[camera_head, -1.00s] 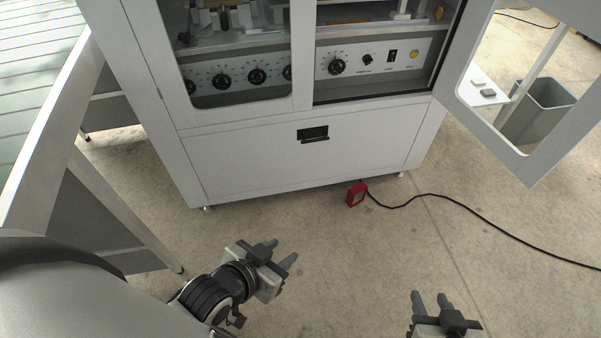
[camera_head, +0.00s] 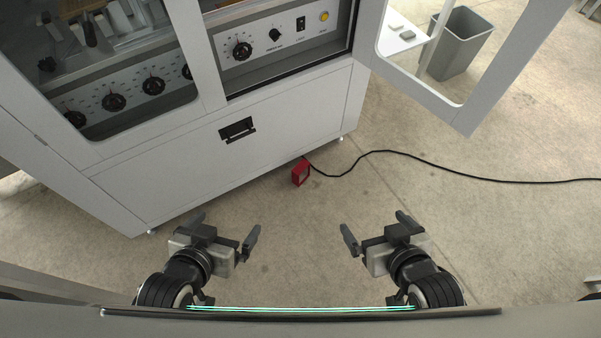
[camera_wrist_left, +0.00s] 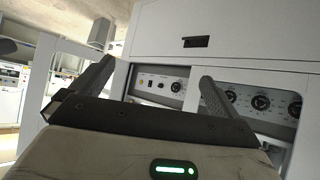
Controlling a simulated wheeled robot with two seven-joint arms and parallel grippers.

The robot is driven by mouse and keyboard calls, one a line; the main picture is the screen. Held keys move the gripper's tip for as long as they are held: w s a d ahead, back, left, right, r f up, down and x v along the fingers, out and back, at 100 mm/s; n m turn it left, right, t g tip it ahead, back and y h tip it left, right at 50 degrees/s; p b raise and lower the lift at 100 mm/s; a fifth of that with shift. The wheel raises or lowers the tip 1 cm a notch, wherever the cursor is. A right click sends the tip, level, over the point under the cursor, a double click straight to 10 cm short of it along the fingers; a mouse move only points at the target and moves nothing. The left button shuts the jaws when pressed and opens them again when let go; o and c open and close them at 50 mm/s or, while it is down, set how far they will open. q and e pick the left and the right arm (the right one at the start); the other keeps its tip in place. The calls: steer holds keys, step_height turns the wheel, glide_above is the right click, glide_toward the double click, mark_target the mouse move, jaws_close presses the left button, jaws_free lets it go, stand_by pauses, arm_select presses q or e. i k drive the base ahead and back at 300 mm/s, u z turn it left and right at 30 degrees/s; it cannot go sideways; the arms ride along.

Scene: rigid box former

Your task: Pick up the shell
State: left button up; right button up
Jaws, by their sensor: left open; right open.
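No shell that I can make out is in either view. My left gripper (camera_head: 226,232) is at the lower left of the head view, open and empty, in front of the white machine cabinet (camera_head: 215,165). My right gripper (camera_head: 376,228) is at the lower middle right, open and empty above the floor. In the left wrist view my left gripper (camera_wrist_left: 150,90) shows two spread dark fingers, with the cabinet front and its control knobs beyond them.
The cabinet's glazed door (camera_head: 470,75) stands open at the upper right. A grey bin (camera_head: 458,45) is behind it. A red foot pedal (camera_head: 300,173) with a black cable (camera_head: 440,176) lies on the floor. The floor right of the cabinet is largely clear.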

mark_target(303, 175)
steer(key=k, duration=0.65)
steer(key=z, duration=1.55)
steer(key=i, duration=1.4)
steer(key=u, duration=3)
steer(key=i, duration=1)
